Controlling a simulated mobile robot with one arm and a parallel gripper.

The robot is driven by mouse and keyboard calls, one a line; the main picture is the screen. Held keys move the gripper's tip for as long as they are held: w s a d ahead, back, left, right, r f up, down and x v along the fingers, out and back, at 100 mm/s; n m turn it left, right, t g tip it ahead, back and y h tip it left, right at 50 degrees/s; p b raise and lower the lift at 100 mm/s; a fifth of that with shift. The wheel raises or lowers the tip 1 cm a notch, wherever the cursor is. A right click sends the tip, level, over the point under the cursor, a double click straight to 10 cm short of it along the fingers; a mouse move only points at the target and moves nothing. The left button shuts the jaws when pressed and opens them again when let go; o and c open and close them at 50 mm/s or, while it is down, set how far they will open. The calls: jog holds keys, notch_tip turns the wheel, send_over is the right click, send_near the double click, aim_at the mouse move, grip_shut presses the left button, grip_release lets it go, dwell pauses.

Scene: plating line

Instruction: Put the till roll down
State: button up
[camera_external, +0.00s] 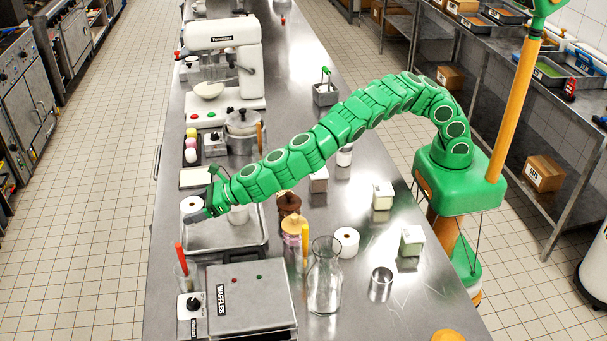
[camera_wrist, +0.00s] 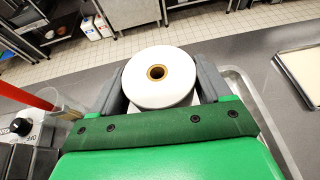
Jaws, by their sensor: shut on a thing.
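A white till roll (camera_external: 190,205) with a brown core is held at the end of my green arm, over the left part of the counter. In the wrist view the till roll (camera_wrist: 158,90) sits upright between the two grey fingers of my gripper (camera_wrist: 163,72), which press on its sides. My gripper (camera_external: 200,213) is beside the left rim of a shallow metal tray (camera_external: 222,248). I cannot tell whether the roll's underside touches anything. A second white roll (camera_external: 347,242) stands on the counter to the right.
The waffle maker (camera_external: 250,298) and a container with a red-handled tool (camera_external: 183,265) are in front of the tray. A glass carafe (camera_external: 324,285) and a metal cup (camera_external: 381,283) stand to the right. A pale square pad (camera_external: 195,178) lies behind. Bare steel counter (camera_external: 165,225) runs along the left edge.

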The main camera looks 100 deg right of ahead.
jog(key=shift+w+f, duration=0.1)
jog(key=shift+w, duration=0.05)
jog(key=shift+w+f, duration=0.25)
jog(key=shift+f, duration=1.45)
jog(key=shift+f, duration=0.55)
jog(key=o, duration=1.2)
jog(key=shift+c, duration=0.2)
